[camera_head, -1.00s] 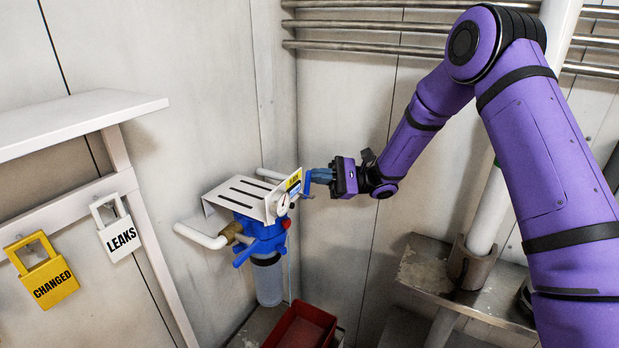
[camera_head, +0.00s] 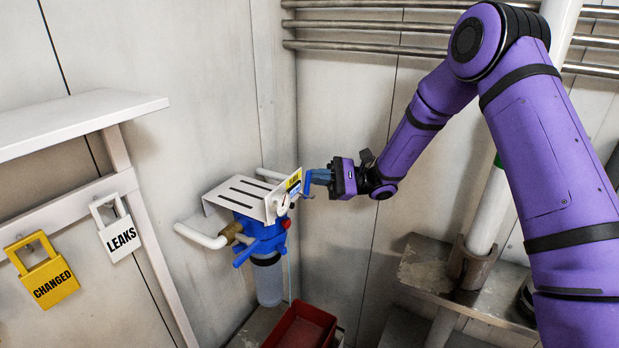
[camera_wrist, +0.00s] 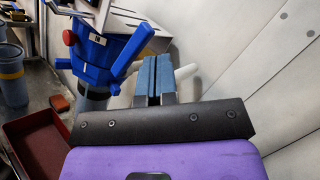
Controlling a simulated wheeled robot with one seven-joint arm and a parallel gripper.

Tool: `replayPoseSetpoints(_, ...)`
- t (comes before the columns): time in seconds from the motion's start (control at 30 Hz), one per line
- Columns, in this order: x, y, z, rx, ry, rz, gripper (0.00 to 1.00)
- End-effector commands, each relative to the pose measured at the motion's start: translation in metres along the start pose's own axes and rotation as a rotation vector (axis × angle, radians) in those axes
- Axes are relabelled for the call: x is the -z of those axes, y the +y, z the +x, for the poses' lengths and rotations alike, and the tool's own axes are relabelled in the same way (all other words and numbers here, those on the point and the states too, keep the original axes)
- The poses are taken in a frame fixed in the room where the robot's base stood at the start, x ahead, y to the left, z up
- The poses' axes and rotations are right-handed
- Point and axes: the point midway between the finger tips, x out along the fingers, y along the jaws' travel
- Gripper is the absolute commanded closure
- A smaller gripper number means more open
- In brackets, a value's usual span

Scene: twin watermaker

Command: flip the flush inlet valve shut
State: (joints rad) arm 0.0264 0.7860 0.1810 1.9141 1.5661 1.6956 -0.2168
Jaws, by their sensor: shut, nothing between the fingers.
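A blue filter head (camera_head: 263,238) sits on a clear bowl (camera_head: 268,284) under a white slotted bracket (camera_head: 245,199) by the wall.
White pipes (camera_head: 200,236) join the filter from the left. A red bin (camera_head: 302,328) stands below it. A white shelf (camera_head: 80,120) and hanging tags reading LEAKS (camera_head: 119,238) and CHANGED (camera_head: 46,279) are at left. Metal pipes (camera_head: 390,27) run along the back wall.

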Motion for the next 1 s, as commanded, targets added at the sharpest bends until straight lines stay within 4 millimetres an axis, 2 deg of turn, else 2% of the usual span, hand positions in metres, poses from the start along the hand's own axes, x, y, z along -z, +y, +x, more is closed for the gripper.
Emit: replayPoseSetpoints(1.0, -0.0037, 0.0034, 0.0049, 0.0, -0.001, -0.001, 1.0)
